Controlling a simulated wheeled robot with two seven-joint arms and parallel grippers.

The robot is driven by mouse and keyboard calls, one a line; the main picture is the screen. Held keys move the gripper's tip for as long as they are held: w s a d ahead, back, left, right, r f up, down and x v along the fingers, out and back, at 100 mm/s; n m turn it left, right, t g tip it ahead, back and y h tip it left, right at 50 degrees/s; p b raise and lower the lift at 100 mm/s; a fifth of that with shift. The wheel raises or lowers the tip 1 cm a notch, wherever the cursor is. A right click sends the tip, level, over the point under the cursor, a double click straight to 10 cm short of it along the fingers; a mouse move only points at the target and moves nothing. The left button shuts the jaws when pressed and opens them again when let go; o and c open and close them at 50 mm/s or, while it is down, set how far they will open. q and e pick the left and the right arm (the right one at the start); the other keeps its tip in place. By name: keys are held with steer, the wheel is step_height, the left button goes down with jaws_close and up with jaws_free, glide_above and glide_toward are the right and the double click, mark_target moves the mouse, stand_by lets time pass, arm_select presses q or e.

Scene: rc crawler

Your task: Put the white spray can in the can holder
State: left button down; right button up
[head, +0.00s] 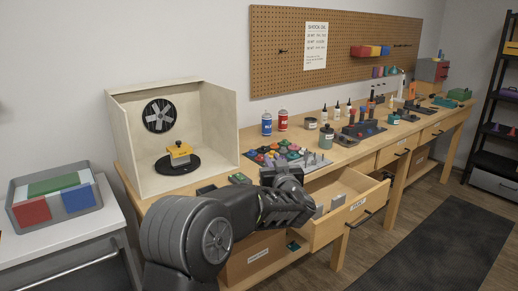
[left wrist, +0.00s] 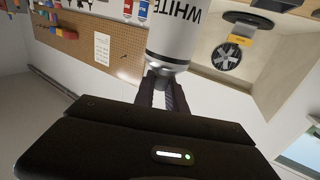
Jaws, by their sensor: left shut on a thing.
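My left gripper (head: 287,205) is over the front edge of the bench, near the open drawer. In the left wrist view my left gripper (left wrist: 163,88) is shut on the narrow end of the white spray can (left wrist: 174,38), whose body carries "WHITE" lettering, upside down in that picture. In the head view the can is hidden or cannot be told from my gripper. A blue can (head: 267,124) and a red can (head: 283,121) stand upright on the bench. I cannot clearly make out the can holder. My right gripper is not in view.
A wooden booth (head: 120,140) with a fan and a yellow part on a turntable (head: 178,164) is at the left of the bench. An open drawer (head: 322,232) sticks out beside my left arm. Several coloured jars (head: 285,153) stand behind my gripper.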

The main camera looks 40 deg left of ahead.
arm_select(q)
steer(key=s+d+f+m+t+h, duration=0.3)
steer(key=d+f+h, duration=0.3)
steer(key=d+f, duration=0.4)
steer(key=s+d+f+m+t+h, duration=0.3)
steer(key=d+f+m+h, duration=0.3)
steer(key=d, duration=1.2)
step_height(320, 180, down, 5)
steer(key=shift+s+d+r+m+h, duration=0.2)
steer(key=shift+s+d+m+h, duration=0.1)
steer(key=shift+s+h, duration=0.3)
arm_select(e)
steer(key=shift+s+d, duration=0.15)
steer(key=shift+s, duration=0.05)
arm_select(q)
steer(key=shift+w, duration=0.15)
